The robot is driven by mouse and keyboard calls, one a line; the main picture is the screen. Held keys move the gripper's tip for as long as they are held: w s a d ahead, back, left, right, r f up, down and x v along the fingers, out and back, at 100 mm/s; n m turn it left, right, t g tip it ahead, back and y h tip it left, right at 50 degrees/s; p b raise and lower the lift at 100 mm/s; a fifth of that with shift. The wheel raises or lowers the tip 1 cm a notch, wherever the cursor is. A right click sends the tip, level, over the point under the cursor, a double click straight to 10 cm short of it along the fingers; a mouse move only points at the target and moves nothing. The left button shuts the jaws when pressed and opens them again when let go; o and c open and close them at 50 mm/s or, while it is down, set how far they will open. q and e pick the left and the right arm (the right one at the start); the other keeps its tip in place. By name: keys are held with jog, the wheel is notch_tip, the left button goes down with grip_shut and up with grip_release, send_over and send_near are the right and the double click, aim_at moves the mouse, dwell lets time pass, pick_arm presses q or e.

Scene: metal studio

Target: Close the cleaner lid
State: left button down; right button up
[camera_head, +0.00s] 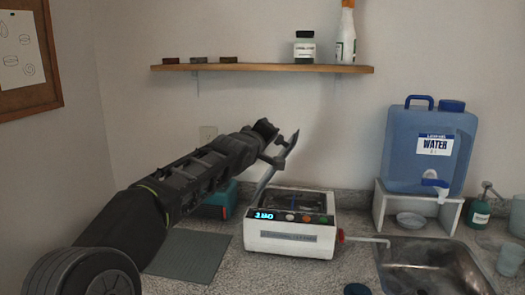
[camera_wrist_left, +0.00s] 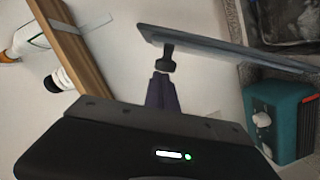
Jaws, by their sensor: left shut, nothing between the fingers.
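The cleaner (camera_head: 290,237) is a white box with a lit display on the counter. Its basin is uncovered. Its grey lid (camera_head: 267,178) stands raised and tilted at the left side of the basin. In the left wrist view the lid (camera_wrist_left: 225,52) is a slanted panel with a dark knob (camera_wrist_left: 168,55) on its face. My left gripper (camera_head: 275,156) reaches in from the left to the lid's upper part. In the left wrist view its fingertips (camera_wrist_left: 162,82) are shut and empty, close against the knob; I cannot tell whether they touch. My right gripper is out of view.
A teal box (camera_head: 216,203) stands behind my left arm, also in the left wrist view (camera_wrist_left: 283,120). A blue water container (camera_head: 430,155) on a white stand and a sink (camera_head: 435,268) are at right. A shelf (camera_head: 262,68) with bottles is above. A grey mat (camera_head: 190,256) is at left.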

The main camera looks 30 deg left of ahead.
pick_arm(q)
jog(key=w+d+f+m+g+y+b, duration=0.1)
jog(key=w+d+f+m+b, duration=0.1)
jog(key=d+f+m+b, duration=0.3)
jog(key=w+d+f+m+y+b, duration=0.1)
jog(key=d+f+m+b, duration=0.3)
jog(key=d+f+b, duration=0.4)
jog(key=w+f+b, duration=0.1)
jog(key=b, duration=0.3)
jog(key=shift+w+d+m+g+y+b, duration=0.3)
jog(key=shift+w+m+g+y+b, duration=0.05)
jog(key=shift+m+g+y, duration=0.05)
jog(key=shift+f, duration=0.1)
